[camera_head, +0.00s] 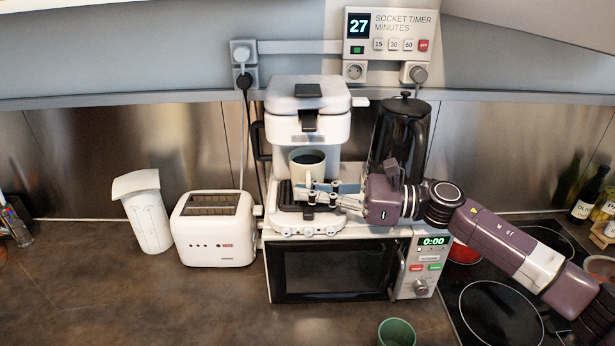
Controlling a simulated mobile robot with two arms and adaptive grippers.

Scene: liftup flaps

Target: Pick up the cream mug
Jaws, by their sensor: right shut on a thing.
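The cream mug (307,161) stands upright on the coffee machine (308,128), under its brewing head, with a dark opening on top. My right gripper (312,190) reaches in from the right at the front of the mug. Its fingers are shut on the mug's lower front part, and they hide some of it. Whether the mug is clear of the plate below it, I cannot tell. My left gripper is not in view.
The coffee machine stands on a white microwave (333,270). A black kettle (401,130) stands close behind my right arm. A toaster (213,228) and white jug (144,212) are left. A green cup (396,332) is at the front.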

